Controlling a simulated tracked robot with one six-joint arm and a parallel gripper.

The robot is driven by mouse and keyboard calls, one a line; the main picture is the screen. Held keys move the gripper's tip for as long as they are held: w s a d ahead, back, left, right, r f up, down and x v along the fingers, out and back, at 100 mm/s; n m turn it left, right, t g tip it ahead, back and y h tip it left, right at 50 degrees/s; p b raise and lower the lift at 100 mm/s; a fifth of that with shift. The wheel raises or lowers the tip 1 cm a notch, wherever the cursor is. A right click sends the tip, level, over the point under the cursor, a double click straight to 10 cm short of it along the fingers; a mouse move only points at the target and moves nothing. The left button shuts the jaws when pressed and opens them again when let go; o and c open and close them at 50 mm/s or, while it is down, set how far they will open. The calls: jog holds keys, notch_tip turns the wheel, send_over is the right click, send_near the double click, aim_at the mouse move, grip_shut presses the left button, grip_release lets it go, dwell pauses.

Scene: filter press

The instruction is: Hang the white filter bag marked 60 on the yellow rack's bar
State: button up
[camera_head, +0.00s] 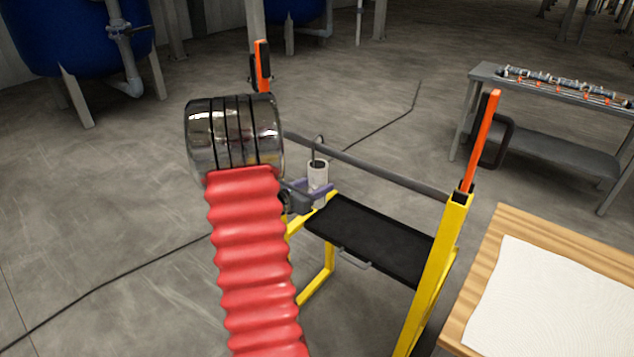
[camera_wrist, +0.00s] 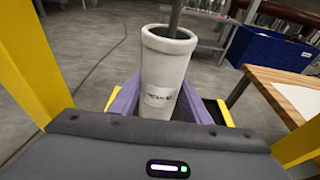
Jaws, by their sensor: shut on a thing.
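The white filter bag (camera_head: 317,175) is a slim upright cylinder with a dark opening on top and a thin dark hook above it. In the wrist view the bag (camera_wrist: 165,72) shows a label I cannot read clearly. My gripper (camera_head: 318,190) has purple fingers, shut on the bag from both sides; they also show in the wrist view (camera_wrist: 160,102). The yellow rack (camera_head: 440,265) has a grey bar (camera_head: 385,178) across its top. The hook's top shows at the bar's left part; I cannot tell whether it rests on the bar.
The rack has orange-tipped posts (camera_head: 482,140) and a black shelf (camera_head: 375,240) below the bar. A wooden table (camera_head: 490,240) with a white sheet stands at the right. A grey bench (camera_head: 550,85) with small parts stands behind. A cable crosses the floor.

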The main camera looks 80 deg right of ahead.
jog(key=shift+f, duration=0.65)
jog(key=o, duration=1)
jog(key=shift+c, duration=0.2)
jog(key=shift+a, duration=0.1)
jog(key=v, duration=1.3)
jog(key=shift+w+a, duration=0.15)
jog(key=shift+a, duration=0.15)
